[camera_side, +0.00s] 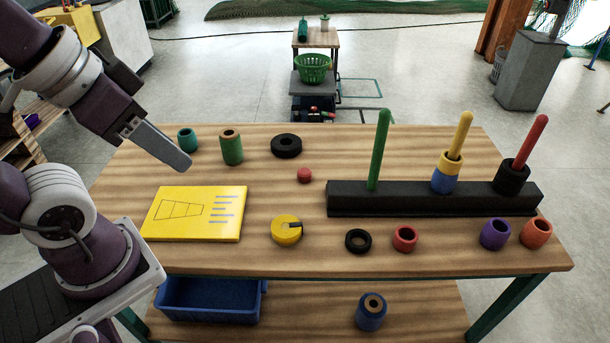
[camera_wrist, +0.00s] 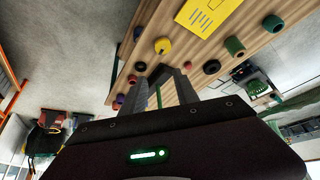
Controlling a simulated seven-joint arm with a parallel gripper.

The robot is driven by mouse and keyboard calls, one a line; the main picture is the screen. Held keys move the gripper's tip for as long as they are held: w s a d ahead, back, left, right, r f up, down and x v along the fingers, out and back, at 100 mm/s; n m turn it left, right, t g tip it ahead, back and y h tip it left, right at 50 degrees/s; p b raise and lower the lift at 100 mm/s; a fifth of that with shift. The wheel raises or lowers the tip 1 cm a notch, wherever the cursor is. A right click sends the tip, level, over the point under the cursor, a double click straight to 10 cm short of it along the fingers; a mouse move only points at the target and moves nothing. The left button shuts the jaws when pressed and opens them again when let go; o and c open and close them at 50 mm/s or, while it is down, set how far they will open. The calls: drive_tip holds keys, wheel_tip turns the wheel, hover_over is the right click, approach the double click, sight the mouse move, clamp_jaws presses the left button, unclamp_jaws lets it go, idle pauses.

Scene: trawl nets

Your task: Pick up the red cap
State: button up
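The red cap (camera_side: 304,175) is a small, rounded, dark red piece standing alone on the wooden table (camera_side: 455,250), near its middle. In the wrist view the red cap (camera_wrist: 160,65) shows small, just beyond the fingertips. My gripper (camera_side: 182,164) is above the left part of the table, left of the cap and well apart from it. In the side view the fingers overlap and look like one. In the wrist view my gripper (camera_wrist: 164,72) has two grey fingers with a gap between them and nothing held.
A black ring (camera_side: 286,146), green cylinder (camera_side: 232,150), yellow disc (camera_side: 287,230) and yellow board (camera_side: 195,213) lie around the cap. A black base (camera_side: 430,204) with upright green (camera_side: 380,150), yellow and red pegs stands to the right. Several coloured rings lie in front. Bare wood surrounds the cap.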

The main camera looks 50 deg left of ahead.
drive_tip(key=o, duration=0.5)
drive_tip(key=shift+o, duration=0.2)
drive_tip(key=w+d+f+n+g+h, duration=0.2)
drive_tip(key=w+d+n+g+h, duration=0.3)
drive_tip(key=w, duration=0.5)
drive_tip(key=n+t+h, duration=0.5)
drive_tip(key=n+t, duration=0.2)
drive_tip(key=n, duration=1.1)
hover_over(303, 171)
drive_tip(key=s+d, duration=0.5)
wheel_tip(303, 171, down, 18)
drive_tip(key=a+f+n+t+y, duration=0.1)
drive_tip(key=a+f+n, duration=0.1)
drive_tip(key=f, duration=0.1)
drive_tip(key=a+f+n+t, duration=0.1)
drive_tip(key=a+f+n, duration=0.1)
drive_tip(key=a+f, duration=0.1)
drive_tip(key=a+f+n+y, duration=0.1)
drive_tip(key=a+f+n, duration=0.1)
drive_tip(key=f, duration=0.3)
drive_tip(key=shift+w+a+f+t+y, duration=0.1)
drive_tip(key=shift+a+f+t+y, duration=0.2)
drive_tip(key=shift+a+t, duration=0.15)
drive_tip(key=x, duration=0.7)
drive_tip(key=shift+a+f, duration=0.2)
drive_tip(key=shift+f, duration=0.05)
